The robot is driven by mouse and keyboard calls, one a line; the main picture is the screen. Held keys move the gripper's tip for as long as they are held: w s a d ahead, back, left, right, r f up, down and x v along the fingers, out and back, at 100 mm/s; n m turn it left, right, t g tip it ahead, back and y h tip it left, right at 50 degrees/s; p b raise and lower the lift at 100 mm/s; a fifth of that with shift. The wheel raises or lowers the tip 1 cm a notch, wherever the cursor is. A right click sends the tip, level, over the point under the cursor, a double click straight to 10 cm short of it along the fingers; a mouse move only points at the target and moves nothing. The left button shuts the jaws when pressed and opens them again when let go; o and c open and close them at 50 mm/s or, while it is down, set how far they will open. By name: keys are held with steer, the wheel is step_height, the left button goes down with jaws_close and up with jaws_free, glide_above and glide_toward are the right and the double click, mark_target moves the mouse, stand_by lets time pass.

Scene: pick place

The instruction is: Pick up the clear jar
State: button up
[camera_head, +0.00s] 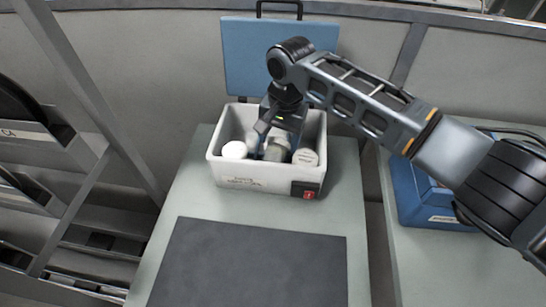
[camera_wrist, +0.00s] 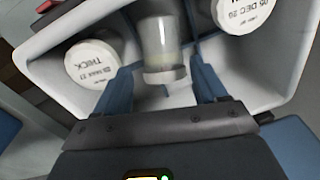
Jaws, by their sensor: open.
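The clear jar (camera_wrist: 163,45) lies inside the white box in the wrist view, between and just ahead of my two fingers. It is see-through, with a pale rim at its near end. In the head view the jar (camera_head: 278,149) shows partly below my gripper. My gripper (camera_wrist: 163,82) is open and reaches down into the box, with one blue finger on each side of the jar's near end. I cannot tell whether either finger touches it. In the head view my gripper (camera_head: 276,142) hides part of the jar.
The white box (camera_head: 240,182) stands on a grey table (camera_head: 190,200), its blue lid (camera_head: 247,65) raised behind. White-lidded jars stand left (camera_head: 234,150) and right (camera_head: 305,157) of the clear jar. A dark mat (camera_head: 250,265) lies in front. A blue case (camera_head: 425,200) stands at right.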

mark_target(276, 147)
steer(key=f, duration=0.4)
steer(key=shift+a+f, duration=0.15)
steer(key=shift+a, duration=0.15)
steer(key=shift+c, duration=0.3)
steer(key=c, duration=1.2)
